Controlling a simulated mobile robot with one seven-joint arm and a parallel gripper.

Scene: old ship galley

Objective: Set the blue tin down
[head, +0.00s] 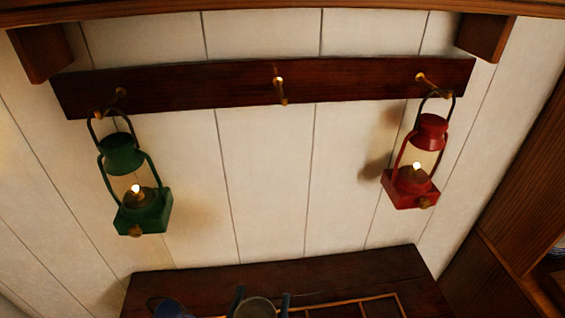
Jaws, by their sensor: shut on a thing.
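My gripper (261,300) shows at the bottom edge of the head view, its two dark fingers standing on either side of a round, greyish top. I take this to be the blue tin (259,308), held between the fingers. Its side is cut off by the picture edge, so its colour and the gap beneath it cannot be told. Behind it lies a dark wooden top (215,279).
A blue thing with a dark loop (170,308) is partly cut off at bottom left. A thin-walled wooden divider frame (397,301) lies at right. Above, a green lantern (143,212) and a red lantern (409,193) hang from a peg rail (200,86); its middle peg is bare.

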